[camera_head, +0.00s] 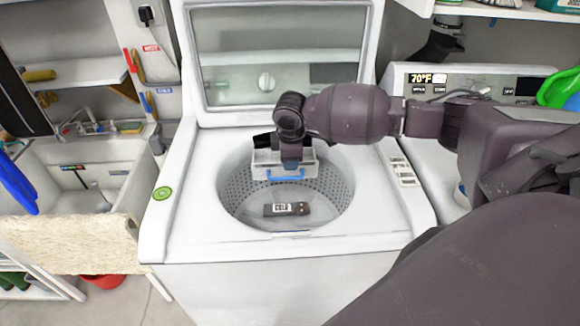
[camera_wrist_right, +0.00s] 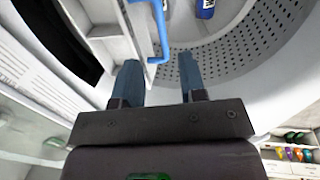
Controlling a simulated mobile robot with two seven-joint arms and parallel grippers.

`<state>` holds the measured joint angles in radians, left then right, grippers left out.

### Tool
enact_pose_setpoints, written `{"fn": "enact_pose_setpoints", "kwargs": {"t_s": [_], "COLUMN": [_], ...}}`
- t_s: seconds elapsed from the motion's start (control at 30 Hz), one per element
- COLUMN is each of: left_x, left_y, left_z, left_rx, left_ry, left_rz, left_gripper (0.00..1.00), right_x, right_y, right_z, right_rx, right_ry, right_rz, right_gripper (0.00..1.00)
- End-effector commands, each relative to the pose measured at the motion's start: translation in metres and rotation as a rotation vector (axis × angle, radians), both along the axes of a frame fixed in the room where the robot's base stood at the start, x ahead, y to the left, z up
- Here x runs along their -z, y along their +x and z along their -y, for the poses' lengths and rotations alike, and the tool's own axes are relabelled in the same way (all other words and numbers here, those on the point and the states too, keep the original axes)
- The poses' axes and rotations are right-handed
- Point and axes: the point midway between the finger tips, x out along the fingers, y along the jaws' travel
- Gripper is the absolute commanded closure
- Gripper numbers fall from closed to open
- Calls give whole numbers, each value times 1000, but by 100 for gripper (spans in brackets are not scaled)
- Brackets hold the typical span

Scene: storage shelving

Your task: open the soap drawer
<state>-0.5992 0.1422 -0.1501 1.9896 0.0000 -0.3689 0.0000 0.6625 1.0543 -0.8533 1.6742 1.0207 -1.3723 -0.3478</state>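The soap drawer (camera_head: 304,170) is a white box at the back of the washing machine's round tub, with a blue bar handle (camera_head: 286,178) on its front. My right arm reaches in from the right, and my right gripper (camera_head: 290,163) points down over the drawer, hiding part of it. In the right wrist view my right gripper (camera_wrist_right: 157,76) is open, with two blue-grey fingers apart and nothing between them. The blue handle (camera_wrist_right: 162,36) shows just beyond the fingertips, roughly in line with the gap; no contact is visible. My left gripper is not in view.
The washer's lid (camera_head: 275,60) stands open behind the tub. A dark object labelled COLD (camera_head: 286,210) lies in the perforated tub. A control panel (camera_head: 470,85) is at the right. A sink (camera_head: 85,180) stands at the left. The washer's front top is clear.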

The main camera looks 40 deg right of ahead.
Motion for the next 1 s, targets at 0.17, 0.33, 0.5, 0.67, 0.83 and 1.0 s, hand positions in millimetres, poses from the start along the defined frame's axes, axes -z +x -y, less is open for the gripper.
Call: {"fn": "enact_pose_setpoints", "kwargs": {"t_s": [0.17,0.33,0.5,0.67,0.83,1.0], "left_x": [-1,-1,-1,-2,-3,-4], "left_y": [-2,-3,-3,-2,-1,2], "left_z": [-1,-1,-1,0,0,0], "left_rx": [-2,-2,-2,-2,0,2], "left_ry": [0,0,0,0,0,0], "left_rz": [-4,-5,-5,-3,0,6], "left_gripper": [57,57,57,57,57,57], "right_x": [-23,-31,-32,-32,-32,-32], "right_y": [-4,-5,-6,-6,-6,-6], "right_z": [-2,-3,-3,-3,-3,-3], "right_rx": [-1,0,0,0,0,0], "right_ry": [-1,-1,-1,-1,-2,-2], "right_rz": [1,-1,-1,-1,-1,-1], "right_gripper": [62,62,62,62,62,62]}}
